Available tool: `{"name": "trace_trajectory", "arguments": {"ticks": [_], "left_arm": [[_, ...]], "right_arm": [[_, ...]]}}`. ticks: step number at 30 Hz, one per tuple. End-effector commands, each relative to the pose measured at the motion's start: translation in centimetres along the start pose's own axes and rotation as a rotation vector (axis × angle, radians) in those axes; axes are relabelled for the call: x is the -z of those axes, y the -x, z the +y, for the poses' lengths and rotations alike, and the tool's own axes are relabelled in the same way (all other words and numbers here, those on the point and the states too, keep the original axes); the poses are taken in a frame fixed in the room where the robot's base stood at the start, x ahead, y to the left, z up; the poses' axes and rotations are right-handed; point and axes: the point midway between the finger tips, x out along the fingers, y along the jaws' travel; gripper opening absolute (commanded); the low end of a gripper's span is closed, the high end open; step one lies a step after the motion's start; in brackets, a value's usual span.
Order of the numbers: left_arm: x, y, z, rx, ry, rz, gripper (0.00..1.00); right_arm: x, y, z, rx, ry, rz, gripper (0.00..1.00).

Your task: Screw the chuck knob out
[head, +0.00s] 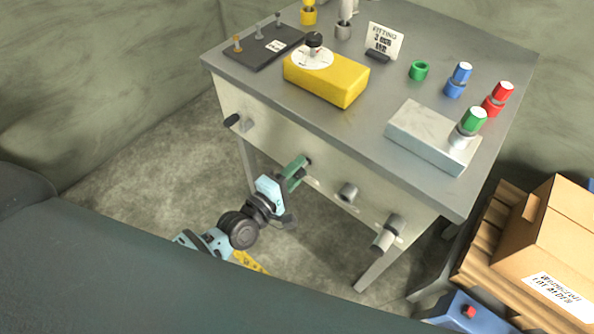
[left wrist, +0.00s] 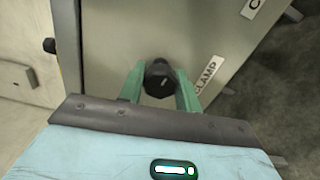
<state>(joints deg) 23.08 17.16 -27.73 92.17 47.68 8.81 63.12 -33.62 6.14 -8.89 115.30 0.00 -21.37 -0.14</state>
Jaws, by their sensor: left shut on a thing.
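Several knobs stick out along the front panel of the grey bench. My left gripper (head: 302,163), with green fingers, reaches up to the second knob from the left. A label (left wrist: 206,76) next to this knob reads CLAMP. Another label (left wrist: 256,8) is cut off after a C, so I cannot tell which knob is named chuck. My right gripper is not in view.
Further right on the panel are a grey knob (head: 348,192) and a longer grey knob (head: 386,234); a dark knob (head: 232,120) is at the left. A yellow box (head: 340,90) with a dial stands on the bench top (head: 385,95). A cardboard box (head: 545,235) stands at the right.

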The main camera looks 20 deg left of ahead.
Motion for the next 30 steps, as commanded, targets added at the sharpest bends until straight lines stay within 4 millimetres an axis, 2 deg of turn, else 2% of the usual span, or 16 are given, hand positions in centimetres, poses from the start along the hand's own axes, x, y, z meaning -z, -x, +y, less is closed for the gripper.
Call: {"name": "trace_trajectory", "arguments": {"ticks": [6, 15, 21, 30], "left_arm": [[0.0, -0.1, 0.0, -0.005, 0.207, 0.0, 0.11], [0.0, -0.1, 0.1, -0.007, 0.45, 0.0, 0.11], [0.0, -0.2, 0.2, -0.007, 0.559, -0.001, 0.11], [0.0, -0.2, 0.3, -0.009, 0.635, -0.001, 0.11]], "right_arm": [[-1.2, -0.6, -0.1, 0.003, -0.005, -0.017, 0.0], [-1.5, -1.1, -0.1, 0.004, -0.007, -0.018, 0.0], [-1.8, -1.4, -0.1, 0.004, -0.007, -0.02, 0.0], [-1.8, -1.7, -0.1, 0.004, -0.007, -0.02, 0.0]]}}
